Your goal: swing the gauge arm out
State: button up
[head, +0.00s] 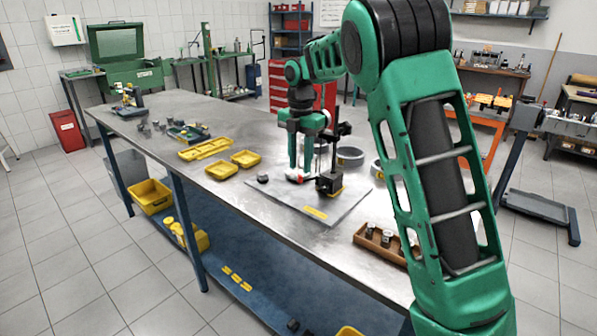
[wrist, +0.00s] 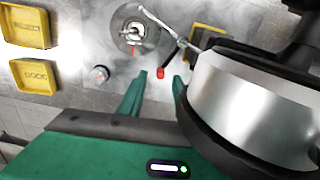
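The gauge stand is a dark block with an upright post (head: 336,150) on the grey mat (head: 285,206). In the wrist view, its thin pale gauge arm (wrist: 161,25) reaches out over a round metal part (wrist: 132,32). A red-tipped lever (wrist: 161,73) angles from the arm's inner end back toward my gripper. My gripper (wrist: 153,92) is open, with its two green fingers on either side of the space just short of the red tip. I cannot tell whether a finger touches it.
Yellow trays (head: 206,148) lie left of the mat, and a small dark round part (head: 262,178) sits on its left. Metal rings (head: 350,156) stand behind the stand. A wooden tray (head: 380,243) with metal parts is at the near right edge. The mat's near left is mostly clear.

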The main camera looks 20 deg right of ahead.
notch_tip(320, 180, up, 8)
jog(key=shift+f, duration=0.25)
jog(key=shift+c, duration=0.6)
